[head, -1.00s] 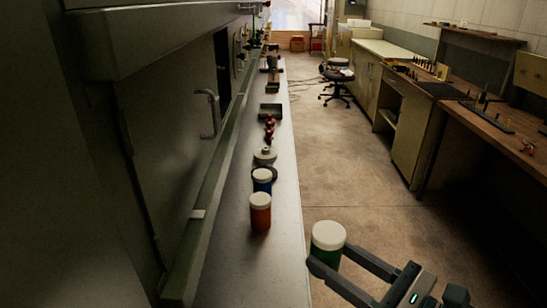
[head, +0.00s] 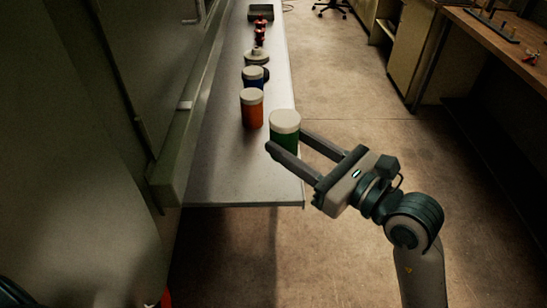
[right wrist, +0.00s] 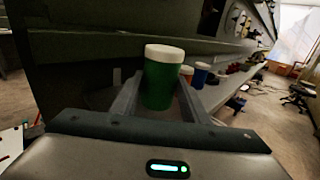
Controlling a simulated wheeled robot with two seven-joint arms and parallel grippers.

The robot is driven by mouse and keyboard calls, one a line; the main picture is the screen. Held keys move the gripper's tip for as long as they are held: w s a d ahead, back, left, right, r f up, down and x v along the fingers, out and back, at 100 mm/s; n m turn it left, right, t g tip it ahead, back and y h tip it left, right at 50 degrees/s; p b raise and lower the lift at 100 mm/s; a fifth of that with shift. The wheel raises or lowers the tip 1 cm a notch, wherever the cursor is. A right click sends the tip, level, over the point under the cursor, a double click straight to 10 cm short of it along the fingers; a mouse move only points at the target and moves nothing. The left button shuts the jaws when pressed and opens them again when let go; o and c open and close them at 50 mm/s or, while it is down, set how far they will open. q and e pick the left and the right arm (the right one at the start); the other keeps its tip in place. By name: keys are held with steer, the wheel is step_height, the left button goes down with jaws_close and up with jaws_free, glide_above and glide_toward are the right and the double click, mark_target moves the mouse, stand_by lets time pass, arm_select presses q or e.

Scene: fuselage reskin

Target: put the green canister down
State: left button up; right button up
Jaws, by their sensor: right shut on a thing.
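The green canister (head: 285,134) with a white lid is upright between the fingers of my right gripper (head: 284,148), which is shut on it. In the head view it overlaps the right edge of the grey shelf (head: 240,185), near the shelf's near end. I cannot tell whether its base touches the shelf. In the right wrist view the canister (right wrist: 162,80) stands upright between the two fingers. My left gripper is not in view.
An orange canister (head: 252,110) and a blue canister (head: 253,78) stand on the shelf, left of and beyond the green one. A grey round object (head: 257,57) and red items (head: 260,33) stand farther back. The shelf's near end is bare. A workbench (head: 490,40) is at right.

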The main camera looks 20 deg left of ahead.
steer(key=a+f, duration=0.1)
steer(key=w+a, duration=0.1)
steer(key=a+f, duration=0.1)
steer(key=a, duration=0.1)
steer(key=shift+w+f, duration=0.3)
steer(key=shift+w, duration=0.1)
steer(key=shift+f, duration=2.05)
steer(key=shift+f, duration=0.1)
steer(key=o, duration=1.1)
steer(key=shift+o, duration=0.2)
